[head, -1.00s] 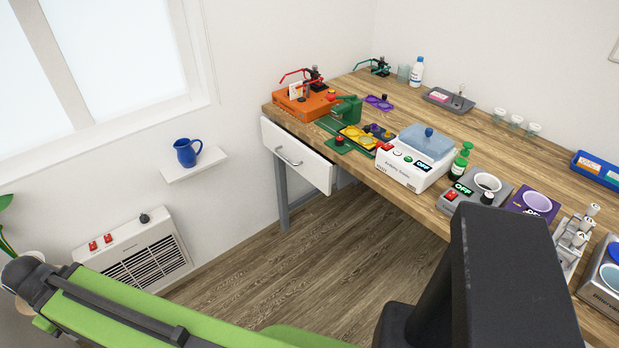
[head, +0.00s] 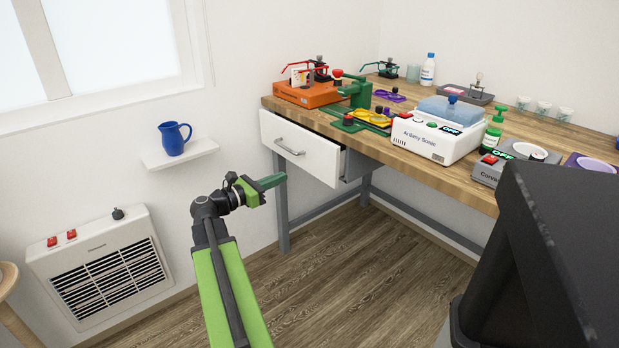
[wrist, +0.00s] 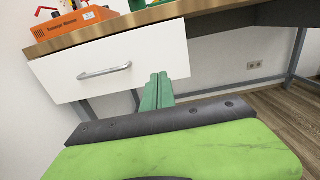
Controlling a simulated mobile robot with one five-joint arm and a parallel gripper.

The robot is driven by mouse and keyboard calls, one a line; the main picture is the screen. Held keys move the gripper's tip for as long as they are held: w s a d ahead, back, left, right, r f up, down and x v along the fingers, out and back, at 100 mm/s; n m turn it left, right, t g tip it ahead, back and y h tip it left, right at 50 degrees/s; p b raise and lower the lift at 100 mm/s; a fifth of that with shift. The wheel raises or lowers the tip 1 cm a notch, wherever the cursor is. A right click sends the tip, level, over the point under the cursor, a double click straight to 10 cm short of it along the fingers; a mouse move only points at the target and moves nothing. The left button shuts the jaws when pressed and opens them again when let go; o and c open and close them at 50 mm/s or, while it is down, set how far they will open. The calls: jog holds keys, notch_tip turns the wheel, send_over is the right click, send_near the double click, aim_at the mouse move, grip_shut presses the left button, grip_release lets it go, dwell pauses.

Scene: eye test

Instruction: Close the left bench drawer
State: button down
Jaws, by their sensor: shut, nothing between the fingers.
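The left bench drawer (head: 298,148) has a white front with a grey bar handle (head: 290,147). It hangs under the wooden bench top and stands partly pulled out, with its grey side showing at the right in the head view. My gripper (head: 281,178) is shut and empty, in front of and below the drawer front in the head view. In the wrist view my gripper's green fingers (wrist: 158,85) are together and overlap the lower right part of the drawer front (wrist: 115,62). The handle (wrist: 105,71) is left of the fingers. I cannot tell whether they touch the drawer.
The bench top (head: 460,184) carries an orange box (head: 306,95), a white ultrasonic cleaner (head: 432,140) and other items. A wall shelf (head: 180,155) with a blue jug (head: 174,139) is at left. A heater (head: 100,265) is below it. The floor under the bench is clear.

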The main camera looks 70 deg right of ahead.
aim_at(320, 161)
jog(key=x, duration=1.3)
jog(key=shift+s+d, duration=0.2)
jog(key=shift+d, duration=0.15)
